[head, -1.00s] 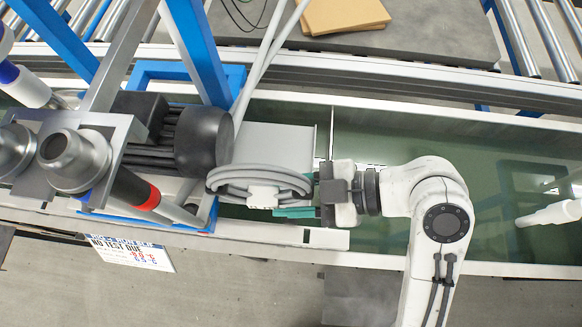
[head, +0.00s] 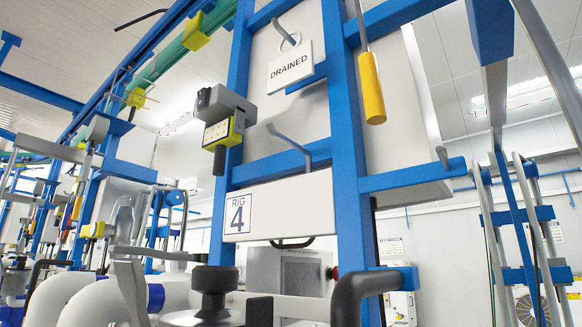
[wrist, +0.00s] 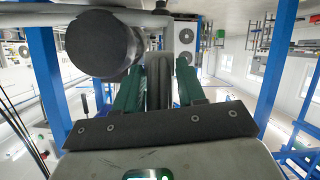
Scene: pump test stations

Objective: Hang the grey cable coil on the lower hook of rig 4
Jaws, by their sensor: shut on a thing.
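Rig 4 shows in the head view as a blue frame with a "RIG 4" sign (head: 237,214). Its lower hook (head: 290,143) is a bare grey bent rod just above the white panel with that sign. The upper hook (head: 287,33) holds a "DRAINED" tag (head: 291,68). My gripper (wrist: 158,82) is in the wrist view, its green fingers shut on the grey cable coil (wrist: 160,88), seen edge-on as a dark band between them. Much of the coil is hidden. Neither gripper nor coil is visible in the head view now.
In the wrist view a black cylinder (wrist: 103,43) stands close beside the fingers at upper left. In the head view a yellow-handled pendant (head: 371,88) hangs right of the tag, and a grey-and-yellow box (head: 225,118) sits left of the lower hook. Black and white pipework fills the bottom.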

